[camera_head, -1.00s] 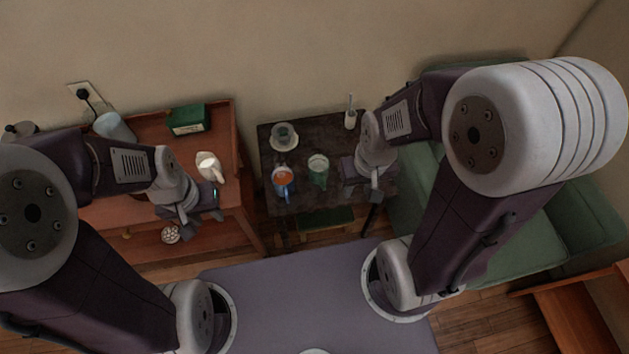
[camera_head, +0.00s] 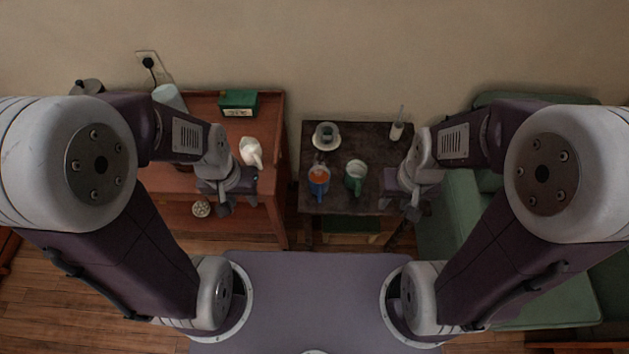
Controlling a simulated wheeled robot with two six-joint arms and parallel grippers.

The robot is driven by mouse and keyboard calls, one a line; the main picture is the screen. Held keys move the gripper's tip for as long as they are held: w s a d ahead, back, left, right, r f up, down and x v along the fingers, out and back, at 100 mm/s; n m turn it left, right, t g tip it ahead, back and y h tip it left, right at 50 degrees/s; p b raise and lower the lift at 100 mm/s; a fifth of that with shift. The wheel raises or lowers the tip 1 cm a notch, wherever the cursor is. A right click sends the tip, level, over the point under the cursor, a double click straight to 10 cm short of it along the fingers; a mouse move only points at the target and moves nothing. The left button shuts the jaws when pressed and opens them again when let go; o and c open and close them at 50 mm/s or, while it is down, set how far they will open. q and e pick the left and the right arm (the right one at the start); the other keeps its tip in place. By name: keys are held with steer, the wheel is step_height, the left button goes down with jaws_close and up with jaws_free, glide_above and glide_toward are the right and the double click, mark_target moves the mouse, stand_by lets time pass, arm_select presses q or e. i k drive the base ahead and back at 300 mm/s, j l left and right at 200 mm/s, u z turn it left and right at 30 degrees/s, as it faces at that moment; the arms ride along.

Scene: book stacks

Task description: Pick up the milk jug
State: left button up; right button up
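The milk jug (camera_head: 251,151) is a small white jug near the right end of the reddish wooden cabinet (camera_head: 272,120). My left gripper (camera_head: 226,205) hangs below and left of the jug in the picture, at the cabinet's front, apart from it. My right gripper (camera_head: 413,210) is at the right side of the dark table (camera_head: 335,203), with nothing seen in it. Both grippers are seen from above, and their fingers are too small and foreshortened to tell whether they are open.
On the dark table stand a blue cup with orange contents (camera_head: 319,178), a green mug (camera_head: 356,175), a grey cup on a saucer (camera_head: 326,136) and a white holder (camera_head: 397,131). A green box (camera_head: 238,102) sits behind the jug. A green armchair (camera_head: 455,215) is at right.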

mark_target(250, 149)
steer(key=i+j+z, duration=0.1)
steer(key=j+z, duration=0.3)
steer(key=j, duration=0.15)
steer(key=j+z, duration=0.35)
steer(key=j, duration=0.15)
steer(key=j+z, duration=0.4)
steer(key=j, duration=0.15)
